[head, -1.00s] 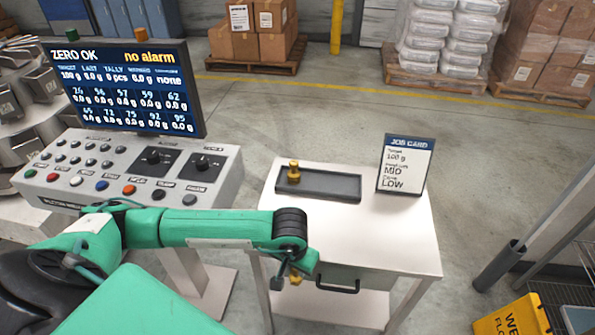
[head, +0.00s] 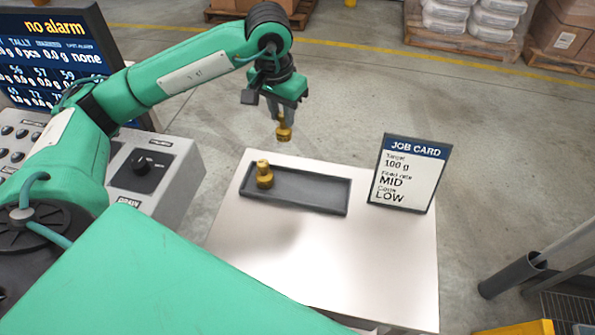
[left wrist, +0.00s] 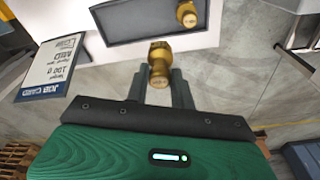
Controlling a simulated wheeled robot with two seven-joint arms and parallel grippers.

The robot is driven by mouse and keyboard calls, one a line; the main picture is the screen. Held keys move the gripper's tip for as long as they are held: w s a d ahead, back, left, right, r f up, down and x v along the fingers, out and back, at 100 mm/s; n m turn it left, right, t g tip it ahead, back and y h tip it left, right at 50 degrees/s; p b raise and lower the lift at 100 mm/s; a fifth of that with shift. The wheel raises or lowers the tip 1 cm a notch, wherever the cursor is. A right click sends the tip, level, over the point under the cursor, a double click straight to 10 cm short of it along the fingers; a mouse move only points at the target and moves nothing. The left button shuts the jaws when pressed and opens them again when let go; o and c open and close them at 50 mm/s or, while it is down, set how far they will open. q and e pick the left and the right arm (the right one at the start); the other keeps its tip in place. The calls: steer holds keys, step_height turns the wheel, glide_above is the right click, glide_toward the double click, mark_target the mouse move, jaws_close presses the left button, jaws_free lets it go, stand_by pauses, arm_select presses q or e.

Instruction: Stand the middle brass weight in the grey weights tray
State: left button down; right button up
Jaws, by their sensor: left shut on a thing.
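My left gripper (head: 277,112) is shut on a brass weight (head: 284,131) and holds it in the air above the far edge of the white table. The held brass weight (left wrist: 159,66) also shows between the fingers in the left wrist view. The grey weights tray (head: 318,206) lies on the table, below and nearer than the held weight. Another brass weight (head: 264,174) stands upright at the tray's left end. It also shows in the left wrist view (left wrist: 187,15). The rest of the tray is empty. My right gripper is not in view.
The job card (head: 408,172) stands on the white table (head: 330,275) to the right of the tray. The table's front part is clear. A control console (head: 150,170) with a screen (head: 50,60) stands at the left. Boxes and sacks on pallets stand at the back.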

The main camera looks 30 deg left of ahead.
mark_target(281, 132)
arm_select(q)
steer(key=f, duration=0.2)
steer(key=f+p, duration=0.1)
steer(key=f, duration=0.3)
steer(key=shift+s+p, duration=0.25)
steer(key=shift+p, duration=0.05)
step_height(281, 132, down, 13)
steer(key=p, duration=0.3)
steer(key=shift+w+r, duration=0.1)
steer(key=shift+r, duration=0.05)
steer(key=shift+f, duration=0.25)
steer(key=c, duration=1.5)
jaws_free()
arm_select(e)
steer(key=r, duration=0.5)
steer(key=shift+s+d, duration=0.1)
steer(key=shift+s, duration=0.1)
arm_select(q)
steer(key=shift+r, duration=0.1)
